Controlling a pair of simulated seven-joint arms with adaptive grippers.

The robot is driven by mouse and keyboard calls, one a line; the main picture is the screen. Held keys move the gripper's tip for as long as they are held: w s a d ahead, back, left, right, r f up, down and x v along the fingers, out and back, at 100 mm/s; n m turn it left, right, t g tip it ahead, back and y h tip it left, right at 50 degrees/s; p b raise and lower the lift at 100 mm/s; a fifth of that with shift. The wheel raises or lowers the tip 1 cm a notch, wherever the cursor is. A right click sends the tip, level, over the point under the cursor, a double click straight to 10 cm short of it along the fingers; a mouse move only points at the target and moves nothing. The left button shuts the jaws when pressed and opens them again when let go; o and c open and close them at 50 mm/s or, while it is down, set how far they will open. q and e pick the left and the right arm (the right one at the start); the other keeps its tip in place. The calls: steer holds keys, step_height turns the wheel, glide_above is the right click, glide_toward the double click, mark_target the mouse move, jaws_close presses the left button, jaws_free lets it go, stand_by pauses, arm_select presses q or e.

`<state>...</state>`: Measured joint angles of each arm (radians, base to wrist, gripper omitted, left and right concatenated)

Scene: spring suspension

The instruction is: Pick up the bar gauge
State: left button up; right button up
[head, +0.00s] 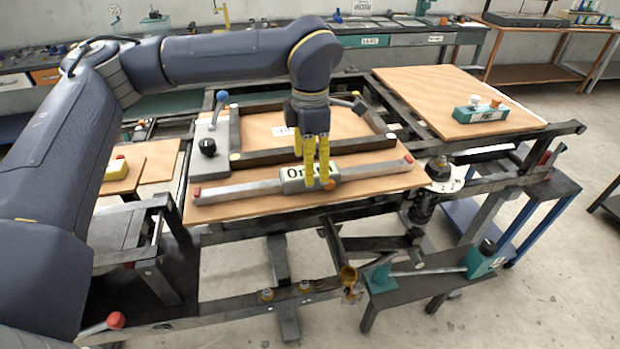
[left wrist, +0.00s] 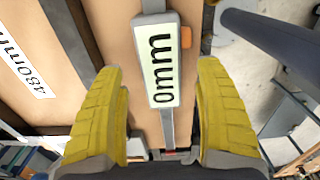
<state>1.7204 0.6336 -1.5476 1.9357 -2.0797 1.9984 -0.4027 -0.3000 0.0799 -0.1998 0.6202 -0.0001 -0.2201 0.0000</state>
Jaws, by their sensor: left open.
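The bar gauge is a long grey bar (head: 240,190) with red ends, lying on a wooden board. Its middle block has a pale label reading "0mm", partly hidden by my fingers in the head view. The label (left wrist: 163,65) and an orange button show clearly in the left wrist view. My left gripper (head: 318,182) is open and points down over the middle block. In the left wrist view its yellow fingers (left wrist: 160,75) stand apart, one on each side of the bar. I cannot tell whether they touch it. My right gripper is not in view.
A dark metal frame (head: 255,158) with a "480mm" label (left wrist: 20,62) lies just behind the bar. A grey block with a blue-knobbed lever (head: 212,130) stands left. A teal box (head: 480,113) sits on the right board, which is otherwise clear. A teal-ended tool (head: 430,270) lies below.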

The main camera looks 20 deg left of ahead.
arm_select(q)
steer(key=shift+f, duration=1.9)
jaws_close()
